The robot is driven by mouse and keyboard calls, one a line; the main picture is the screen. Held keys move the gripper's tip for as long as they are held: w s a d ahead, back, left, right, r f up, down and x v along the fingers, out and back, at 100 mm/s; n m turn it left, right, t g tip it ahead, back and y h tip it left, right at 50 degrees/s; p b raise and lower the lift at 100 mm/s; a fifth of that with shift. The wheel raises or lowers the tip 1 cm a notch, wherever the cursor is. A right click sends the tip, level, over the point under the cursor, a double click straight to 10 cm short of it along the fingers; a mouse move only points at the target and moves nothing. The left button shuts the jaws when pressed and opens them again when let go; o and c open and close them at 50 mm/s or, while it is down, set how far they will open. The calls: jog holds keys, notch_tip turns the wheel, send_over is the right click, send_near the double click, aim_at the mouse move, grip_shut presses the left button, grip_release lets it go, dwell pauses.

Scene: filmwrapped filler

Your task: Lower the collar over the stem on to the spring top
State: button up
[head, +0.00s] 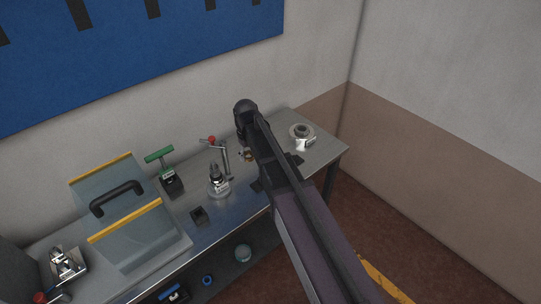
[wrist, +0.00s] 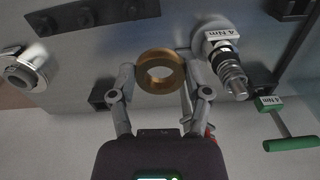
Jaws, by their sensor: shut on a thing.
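My gripper (wrist: 161,82) is shut on a brass-coloured ring, the collar (wrist: 160,54), with one finger on each side. In the head view the collar (head: 247,156) shows small beside my dark arm, which hides most of the gripper. The metal spring and stem assembly (wrist: 232,72) stands to the right of the collar in the wrist view, apart from it, with a 4 Nm label on its base. In the head view the assembly (head: 215,178) stands upright on the bench, left of my gripper. I cannot tell the stem tip from the spring top clearly.
A round labelled part (head: 302,132) sits at the bench's right end. A clear guard with yellow edges (head: 125,221) stands at left.

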jog(key=n+p, duration=0.2)
jog(key=p, duration=0.3)
send_near(214, 163)
jog(key=shift+f, duration=0.2)
jog(key=shift+f+b, duration=2.85)
jog(key=shift+f, duration=0.05)
jog(key=shift+f+b, duration=1.7)
jog(key=o, duration=1.3)
jog(key=shift+c, duration=0.2)
jog(key=shift+r, duration=0.15)
